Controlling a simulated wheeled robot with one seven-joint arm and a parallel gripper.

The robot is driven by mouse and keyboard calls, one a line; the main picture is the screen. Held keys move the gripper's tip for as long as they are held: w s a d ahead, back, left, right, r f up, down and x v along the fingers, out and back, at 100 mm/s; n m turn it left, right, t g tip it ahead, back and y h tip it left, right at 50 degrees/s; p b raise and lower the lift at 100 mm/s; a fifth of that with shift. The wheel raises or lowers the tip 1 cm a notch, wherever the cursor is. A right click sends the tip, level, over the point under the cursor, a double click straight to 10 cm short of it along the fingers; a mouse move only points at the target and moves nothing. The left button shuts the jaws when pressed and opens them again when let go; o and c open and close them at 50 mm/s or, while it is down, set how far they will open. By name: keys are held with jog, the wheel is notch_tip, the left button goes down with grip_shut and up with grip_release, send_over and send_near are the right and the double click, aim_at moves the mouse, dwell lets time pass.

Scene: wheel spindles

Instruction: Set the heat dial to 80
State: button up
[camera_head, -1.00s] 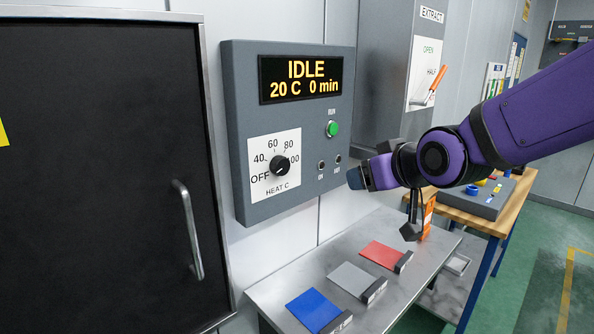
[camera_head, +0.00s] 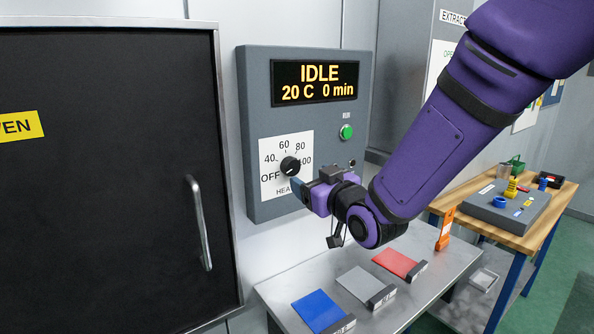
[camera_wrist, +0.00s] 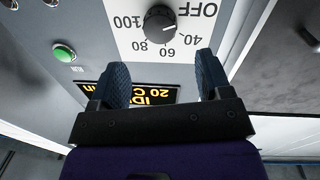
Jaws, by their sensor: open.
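The black heat dial (camera_head: 290,166) sits on a white scale plate (camera_head: 302,142) marked OFF, 40, 60, 80 and 100, on the grey control panel. Its pointer is too small to read surely. The display (camera_head: 315,82) reads IDLE, 20 C, 0 min. My gripper (camera_head: 299,188) is just below and right of the dial in the head view. In the wrist view, which is upside down, my gripper (camera_wrist: 162,72) shows two blue fingers spread apart with nothing between them. The dial (camera_wrist: 160,24) lies beyond the gap, apart from the fingertips.
A green RUN button (camera_head: 346,132) is right of the dial. A black oven door with a handle (camera_head: 202,222) stands left. Below is a metal table (camera_head: 280,289) with blue, grey and red plates. A wooden workbench (camera_head: 480,226) stands at the right.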

aim_at(293, 168)
jog(key=x, duration=0.7)
jog(key=c, duration=0.9)
